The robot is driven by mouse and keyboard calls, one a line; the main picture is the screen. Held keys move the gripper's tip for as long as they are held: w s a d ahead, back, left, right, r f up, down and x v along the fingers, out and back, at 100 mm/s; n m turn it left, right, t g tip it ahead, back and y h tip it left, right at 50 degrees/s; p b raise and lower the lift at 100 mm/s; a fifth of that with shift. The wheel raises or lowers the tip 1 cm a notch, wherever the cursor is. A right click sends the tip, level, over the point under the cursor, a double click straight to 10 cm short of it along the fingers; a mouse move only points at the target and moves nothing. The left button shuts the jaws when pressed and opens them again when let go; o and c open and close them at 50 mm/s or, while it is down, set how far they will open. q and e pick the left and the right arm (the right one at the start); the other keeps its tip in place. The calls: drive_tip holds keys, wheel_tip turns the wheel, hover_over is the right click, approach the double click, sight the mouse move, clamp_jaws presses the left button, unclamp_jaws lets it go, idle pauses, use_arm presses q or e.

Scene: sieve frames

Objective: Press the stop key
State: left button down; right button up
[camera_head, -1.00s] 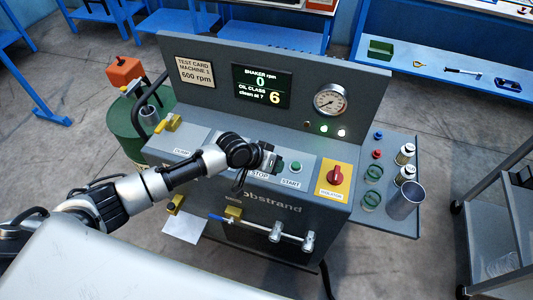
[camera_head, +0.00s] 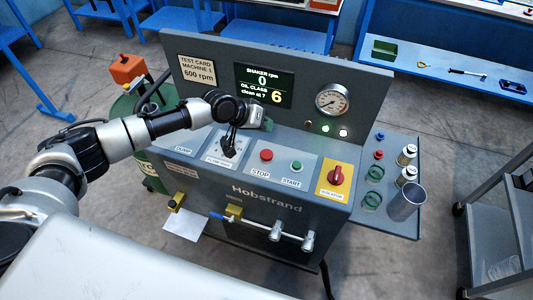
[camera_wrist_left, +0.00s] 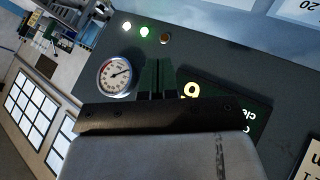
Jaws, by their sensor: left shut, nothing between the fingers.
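The red round stop key (camera_head: 266,155) sits on the sloped grey panel of the machine, above a label reading STOP. It is in full view and nothing touches it. My left gripper (camera_head: 268,123) is shut and empty, above and behind the key, close to the upright back panel. In the left wrist view the shut fingers (camera_wrist_left: 157,75) point at the back panel, between the gauge (camera_wrist_left: 114,75) and the display (camera_wrist_left: 232,115). The stop key does not show in that view. My right gripper is not in view.
The green start key (camera_head: 296,166) is just right of the stop key, with the red isolator knob (camera_head: 336,174) beyond. The display (camera_head: 263,86) reads 0 rpm and oil class 6. A side shelf holds jars and a metal cup (camera_head: 405,203).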

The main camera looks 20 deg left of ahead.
use_arm(q)
drive_tip(key=b, duration=0.6)
hover_over(265, 153)
wheel_tip(265, 153, down, 8)
drive_tip(key=shift+r, duration=0.25)
drive_tip(key=shift+w+f+b, duration=0.1)
drive_tip(key=shift+f+b, duration=0.45)
drive_tip(key=shift+b, duration=0.05)
drive_tip(key=shift+f, duration=0.1)
idle(0.9)
drive_tip(key=shift+f, duration=0.3)
drive_tip(key=shift+f+b, duration=0.5)
drive_tip(key=shift+f, duration=0.05)
idle(0.5)
drive_tip(key=shift+r, duration=0.1)
drive_tip(key=shift+r+p, duration=0.85)
